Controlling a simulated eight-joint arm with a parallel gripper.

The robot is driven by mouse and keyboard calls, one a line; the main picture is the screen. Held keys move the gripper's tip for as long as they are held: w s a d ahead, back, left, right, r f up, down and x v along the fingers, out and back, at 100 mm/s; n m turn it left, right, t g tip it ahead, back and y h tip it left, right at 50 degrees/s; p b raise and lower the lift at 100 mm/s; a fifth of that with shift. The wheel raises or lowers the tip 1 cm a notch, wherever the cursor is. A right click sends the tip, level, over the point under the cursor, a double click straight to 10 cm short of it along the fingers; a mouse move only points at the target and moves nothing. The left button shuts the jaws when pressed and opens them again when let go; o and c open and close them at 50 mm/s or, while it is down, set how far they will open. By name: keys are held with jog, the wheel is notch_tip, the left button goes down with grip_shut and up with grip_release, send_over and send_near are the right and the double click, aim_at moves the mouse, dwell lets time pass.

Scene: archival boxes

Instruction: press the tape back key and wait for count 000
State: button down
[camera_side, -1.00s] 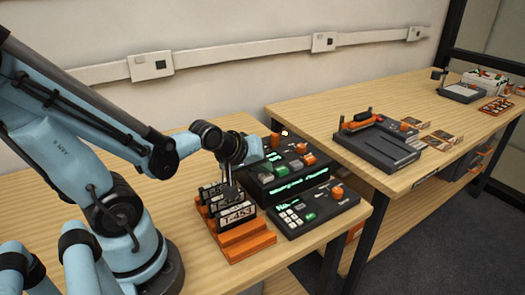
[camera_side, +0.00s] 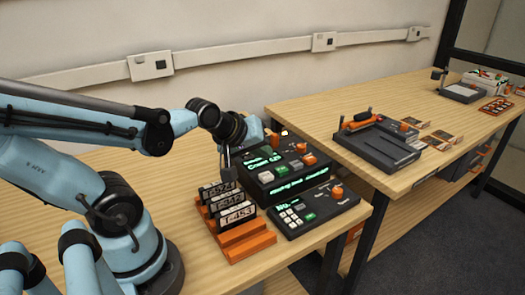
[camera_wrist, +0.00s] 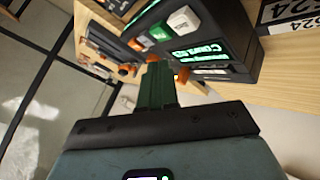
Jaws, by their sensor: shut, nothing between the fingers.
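In the wrist view the machine (camera_wrist: 225,25) shows a white key (camera_wrist: 183,19), a green key (camera_wrist: 158,34) and the count display (camera_wrist: 200,52). I cannot tell which key is tape back. My gripper (camera_wrist: 158,68) is shut and empty; in the side view it (camera_side: 227,174) hangs at the machine's left.
An orange rack (camera_side: 246,243) with several labelled cartridges (camera_side: 228,203) stands just below my gripper. A keypad console (camera_side: 312,208) with an orange knob lies in front of the machine. The farther bench holds a dark flat device (camera_side: 378,148). Bare wood lies left of the rack.

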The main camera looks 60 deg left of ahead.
jog(key=shift+r, duration=1)
dwell(1.9)
jog(key=s+d+f+m+g+h, duration=0.1)
jog(key=s+d+m+g+h, duration=0.1)
jog(key=d+m, duration=0.5)
jog(key=m, duration=0.4)
jog(key=shift+s, duration=0.4)
jog(key=shift+d, duration=0.1)
